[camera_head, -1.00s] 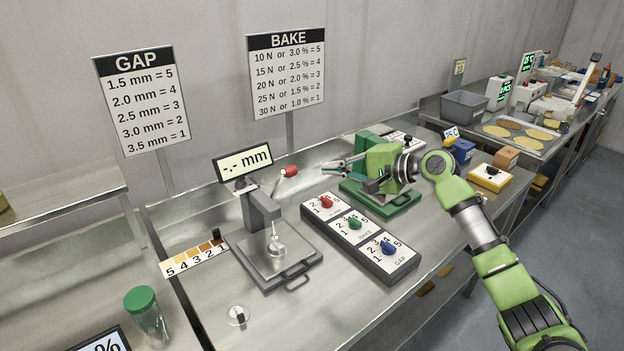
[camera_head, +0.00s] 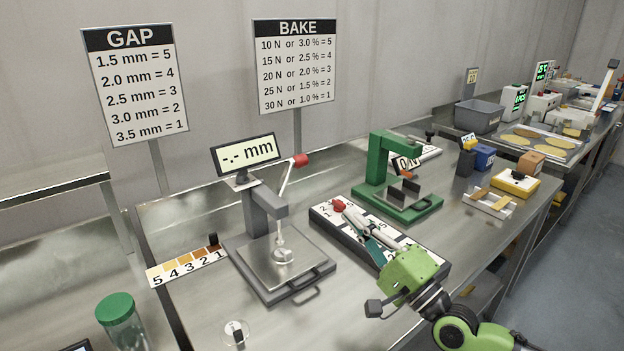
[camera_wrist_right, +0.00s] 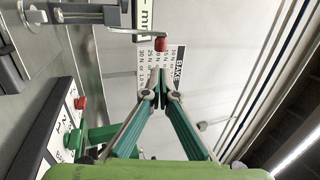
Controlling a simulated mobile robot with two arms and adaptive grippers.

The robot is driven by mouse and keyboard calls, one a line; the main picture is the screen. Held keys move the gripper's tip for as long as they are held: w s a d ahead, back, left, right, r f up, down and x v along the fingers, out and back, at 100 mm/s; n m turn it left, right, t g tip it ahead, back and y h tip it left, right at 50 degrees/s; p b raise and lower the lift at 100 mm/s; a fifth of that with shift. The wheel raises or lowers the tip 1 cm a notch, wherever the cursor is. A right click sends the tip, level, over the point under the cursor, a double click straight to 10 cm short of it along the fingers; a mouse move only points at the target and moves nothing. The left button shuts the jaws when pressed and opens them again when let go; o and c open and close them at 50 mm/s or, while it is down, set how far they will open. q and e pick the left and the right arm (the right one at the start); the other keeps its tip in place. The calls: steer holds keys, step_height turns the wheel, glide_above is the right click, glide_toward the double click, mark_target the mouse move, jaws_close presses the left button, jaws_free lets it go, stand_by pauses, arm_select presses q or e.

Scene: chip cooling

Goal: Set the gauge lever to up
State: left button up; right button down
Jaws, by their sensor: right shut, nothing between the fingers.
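The gauge (camera_head: 262,215) is a grey stand on a steel plate with a display (camera_head: 246,153) reading "-.- mm". Its lever (camera_head: 289,176) is a thin rod with a red knob (camera_head: 301,160), slanting up and to the right. My right gripper (camera_head: 348,215) is shut and empty above the dial panel, right of the gauge and apart from the lever. In the right wrist view the shut fingertips (camera_wrist_right: 160,78) point toward the red lever knob (camera_wrist_right: 160,43), with a gap visible between them. My left gripper is not in view.
A colour strip (camera_head: 187,267) and a green-lidded jar (camera_head: 120,318) are at left.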

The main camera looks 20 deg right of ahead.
mark_target(304, 165)
steer(key=p+x, duration=0.3)
steer(key=x, duration=1)
steer(key=shift+w+a+p, duration=0.15)
steer(key=shift+w+p, duration=0.15)
steer(key=shift+w, duration=0.05)
steer(key=p, duration=0.1)
steer(key=r+p, duration=0.1)
steer(key=p, duration=0.1)
steer(key=shift+w+a+r+g, duration=0.15)
steer(key=shift+w+g, duration=0.15)
steer(key=shift+w, duration=0.25)
steer(key=shift+f, duration=0.2)
steer(key=shift+a+f, duration=0.1)
